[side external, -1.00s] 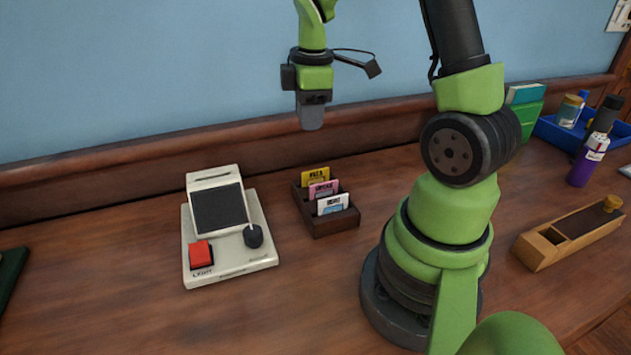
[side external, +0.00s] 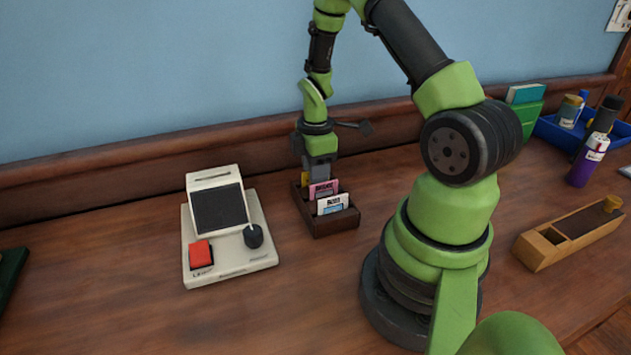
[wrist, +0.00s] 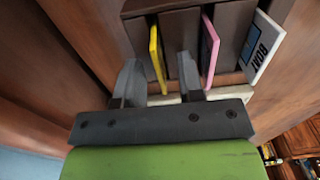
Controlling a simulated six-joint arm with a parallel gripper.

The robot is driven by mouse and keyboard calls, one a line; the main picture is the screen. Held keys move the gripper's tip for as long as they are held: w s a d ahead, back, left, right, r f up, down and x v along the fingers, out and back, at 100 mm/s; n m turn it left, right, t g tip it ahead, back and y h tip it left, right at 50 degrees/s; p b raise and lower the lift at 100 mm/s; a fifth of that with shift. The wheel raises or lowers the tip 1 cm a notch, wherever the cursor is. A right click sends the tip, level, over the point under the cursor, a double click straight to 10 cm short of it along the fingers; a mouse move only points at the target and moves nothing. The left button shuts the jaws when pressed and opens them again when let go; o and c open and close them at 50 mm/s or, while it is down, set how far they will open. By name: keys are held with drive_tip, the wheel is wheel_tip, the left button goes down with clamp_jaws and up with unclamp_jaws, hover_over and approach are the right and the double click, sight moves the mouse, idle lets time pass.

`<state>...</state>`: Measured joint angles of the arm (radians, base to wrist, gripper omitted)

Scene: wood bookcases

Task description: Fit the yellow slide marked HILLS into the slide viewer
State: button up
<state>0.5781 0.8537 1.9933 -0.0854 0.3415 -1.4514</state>
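The yellow slide (side external: 305,178) stands in the back slot of a dark wooden rack (side external: 335,226), mostly hidden by my gripper in the side view. In the wrist view the yellow slide (wrist: 157,55) shows edge-on between my gripper's two fingers (wrist: 160,78), with a gap on both sides. My gripper (side external: 319,172) is open, pointing down at the back of the rack. The cream slide viewer (side external: 230,271) stands left of the rack, with a dark screen, a red button, a black knob and a slot on top (side external: 213,177). The yellow slide's label cannot be read now.
A pink slide (side external: 324,188) and a white slide (side external: 333,203), which reads BOAT in the wrist view (wrist: 262,47), stand in the same rack, close to my fingers. A wooden plane (side external: 570,235) and a blue tray (side external: 548,132) are far right. The table in front is clear.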

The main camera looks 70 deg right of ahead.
drive_tip(key=shift+f, duration=0.1)
clamp_jaws()
idle(0.3)
wheel_tip(320, 180, up, 10)
drive_tip(key=w+a+r, duration=0.2)
drive_tip(key=w+a, duration=0.3)
drive_tip(key=w, duration=0.5)
drive_tip(key=w+a+r, duration=0.2)
drive_tip(key=w+a, duration=0.3)
drive_tip(key=a, duration=0.3)
drive_tip(key=f, duration=0.9)
drive_tip(key=shift+w+d+f, duration=0.1)
drive_tip(key=shift+w, duration=0.15)
